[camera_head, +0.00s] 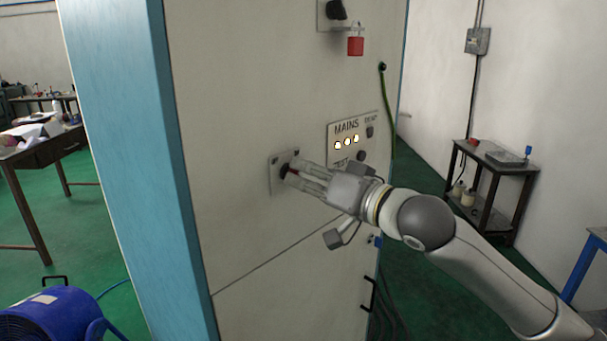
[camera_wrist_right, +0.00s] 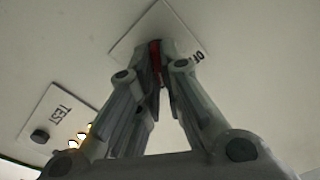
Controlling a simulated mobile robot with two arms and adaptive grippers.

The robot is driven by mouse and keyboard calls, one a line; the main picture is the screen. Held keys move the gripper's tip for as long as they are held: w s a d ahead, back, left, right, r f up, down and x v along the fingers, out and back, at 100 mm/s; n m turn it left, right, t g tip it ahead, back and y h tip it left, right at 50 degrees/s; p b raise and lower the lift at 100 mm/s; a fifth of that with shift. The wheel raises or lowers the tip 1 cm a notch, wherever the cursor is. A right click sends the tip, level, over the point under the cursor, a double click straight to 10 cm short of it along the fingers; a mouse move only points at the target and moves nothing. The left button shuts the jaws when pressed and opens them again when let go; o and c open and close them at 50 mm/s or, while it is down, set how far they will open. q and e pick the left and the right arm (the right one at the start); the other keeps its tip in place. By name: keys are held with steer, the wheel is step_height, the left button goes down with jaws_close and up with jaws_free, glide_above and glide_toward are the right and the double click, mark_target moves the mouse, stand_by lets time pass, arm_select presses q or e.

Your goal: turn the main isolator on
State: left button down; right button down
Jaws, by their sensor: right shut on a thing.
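The main isolator shows as a square grey plate (camera_head: 276,182) on the cream cabinet door, with a dark base and a red handle (camera_head: 293,171). My right gripper (camera_head: 291,172) reaches it from the right and is shut on the red handle. In the right wrist view the red handle (camera_wrist_right: 155,62) sits between the two fingertips (camera_wrist_right: 160,75), in front of the isolator plate (camera_wrist_right: 135,35). Part of a label, apparently "OF", shows beside the fingers; the fingers hide most of the handle and its pointing direction is hard to tell. My left gripper is not in view.
A MAINS panel (camera_head: 341,128) with lit lamps is right of the isolator. A red padlock (camera_head: 355,46) hangs below a black switch (camera_head: 337,10) above. A TEST plate (camera_wrist_right: 58,115) shows in the wrist view. A blue fan (camera_head: 50,315) and a side table (camera_head: 495,165) stand on the floor.

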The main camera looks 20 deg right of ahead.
steer(key=c, duration=1.6)
jaws_free()
steer(key=v, duration=1.2)
